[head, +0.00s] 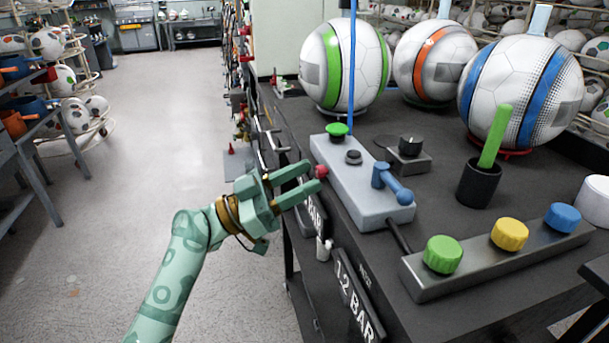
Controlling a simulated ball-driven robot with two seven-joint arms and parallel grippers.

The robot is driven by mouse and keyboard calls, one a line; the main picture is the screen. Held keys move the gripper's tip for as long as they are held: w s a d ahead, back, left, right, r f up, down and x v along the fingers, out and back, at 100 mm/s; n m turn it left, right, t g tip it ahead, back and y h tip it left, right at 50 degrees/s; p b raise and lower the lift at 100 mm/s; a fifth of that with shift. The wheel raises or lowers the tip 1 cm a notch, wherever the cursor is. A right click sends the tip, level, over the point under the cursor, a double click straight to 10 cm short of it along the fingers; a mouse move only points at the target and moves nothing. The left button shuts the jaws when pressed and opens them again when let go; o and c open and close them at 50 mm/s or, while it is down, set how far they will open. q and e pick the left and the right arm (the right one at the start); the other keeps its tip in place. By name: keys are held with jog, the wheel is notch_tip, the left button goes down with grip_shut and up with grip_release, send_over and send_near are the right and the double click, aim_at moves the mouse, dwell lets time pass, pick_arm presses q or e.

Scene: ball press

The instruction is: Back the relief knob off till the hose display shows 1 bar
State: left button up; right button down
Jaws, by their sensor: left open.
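A grey valve block (365,190) lies on the dark bench, with a red knob (321,172) at its left side. I take this for the relief knob. My left gripper (315,177) is open at the red knob, its fingertips on either side of it in the picture; I cannot tell whether they touch it. A second display (316,214) is partly hidden and shows only BAR. My right gripper is not in view.
The block also carries a green knob (337,130), a black knob (353,157) and a blue lever (392,184). A bar with green (442,254), yellow (509,234) and blue (562,217) knobs is at right. Large balls stand behind.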

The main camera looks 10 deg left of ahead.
pick_arm(q)
jog(key=shift+w+d+r, duration=0.15)
jog(key=shift+w+d, duration=0.05)
jog(key=shift+d, duration=0.25)
jog(key=shift+c, duration=0.2)
grip_shut()
jog(key=shift+s+f+n+t+y+b, duration=0.1)
jog(key=shift+n+t+y+b, duration=0.15)
jog(key=shift+n, duration=0.25)
jog(key=shift+f+n+t+y+b, duration=0.1)
jog(key=shift+n+t, duration=0.25)
jog(key=shift+n, duration=0.15)
jog(key=shift+r+n+t, duration=0.1)
jog(key=shift+n+t, duration=0.2)
jog(key=shift+n, duration=0.5)
jog(key=shift+r+n+t+y, duration=0.1)
jog(key=shift+n+t+y, duration=0.55)
jog(key=shift+n, duration=0.75)
jog(key=shift+o, duration=0.2)
grip_release()
